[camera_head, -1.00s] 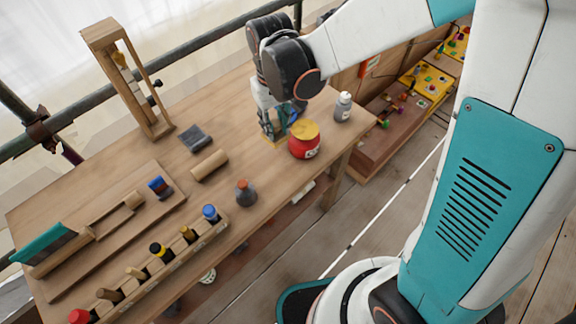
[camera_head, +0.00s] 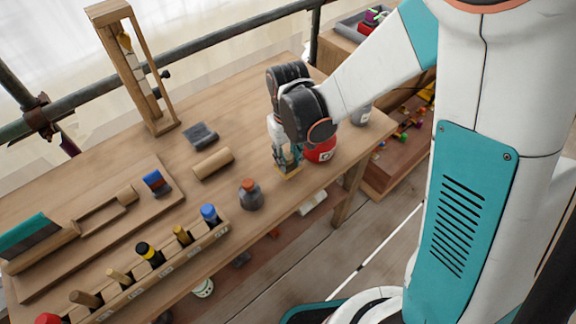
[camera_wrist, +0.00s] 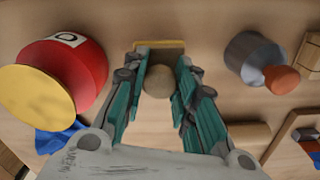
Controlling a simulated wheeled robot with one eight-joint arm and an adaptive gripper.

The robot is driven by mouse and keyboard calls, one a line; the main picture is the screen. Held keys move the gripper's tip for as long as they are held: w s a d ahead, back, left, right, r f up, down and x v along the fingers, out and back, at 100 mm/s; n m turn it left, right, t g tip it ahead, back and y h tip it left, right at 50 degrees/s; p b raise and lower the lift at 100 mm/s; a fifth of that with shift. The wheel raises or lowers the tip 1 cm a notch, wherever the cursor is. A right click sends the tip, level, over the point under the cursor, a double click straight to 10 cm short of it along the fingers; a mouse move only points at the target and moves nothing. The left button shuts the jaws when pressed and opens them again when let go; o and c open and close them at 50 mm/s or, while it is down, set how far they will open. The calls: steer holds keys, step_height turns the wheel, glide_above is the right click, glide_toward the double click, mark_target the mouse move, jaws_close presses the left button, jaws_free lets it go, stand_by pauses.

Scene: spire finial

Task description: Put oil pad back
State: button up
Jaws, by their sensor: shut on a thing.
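My gripper (camera_head: 288,160) is low over the table, close to the red jar (camera_head: 320,152). In the wrist view its teal fingers (camera_wrist: 158,95) are closed around a round, beige-brown thing (camera_wrist: 158,82), perhaps the oil pad or its knob; I cannot tell. A yellow-edged square (camera_head: 289,174) lies at the fingertips; its edge also shows in the wrist view (camera_wrist: 160,43). Whether the held thing touches the table is hidden by the fingers. The red jar with its yellow lid (camera_wrist: 38,97) stands at the left in the wrist view.
A grey bottle with an orange stopper (camera_head: 250,195) stands left of my gripper. A wooden roller (camera_head: 213,163) and dark pad (camera_head: 200,135) lie farther left. A rack of tools (camera_head: 150,270) lines the front edge. A blue thing (camera_wrist: 58,138) lies by the jar.

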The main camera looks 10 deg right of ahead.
mark_target(288, 164)
steer(key=shift+f+b, duration=0.75)
steer(key=shift+f, duration=0.75)
steer(key=shift+f, duration=0.2)
steer(key=o, duration=1)
steer(key=shift+r, duration=0.15)
step_height(288, 164, up, 12)
steer(key=p, duration=0.4)
steer(key=shift+r, duration=0.1)
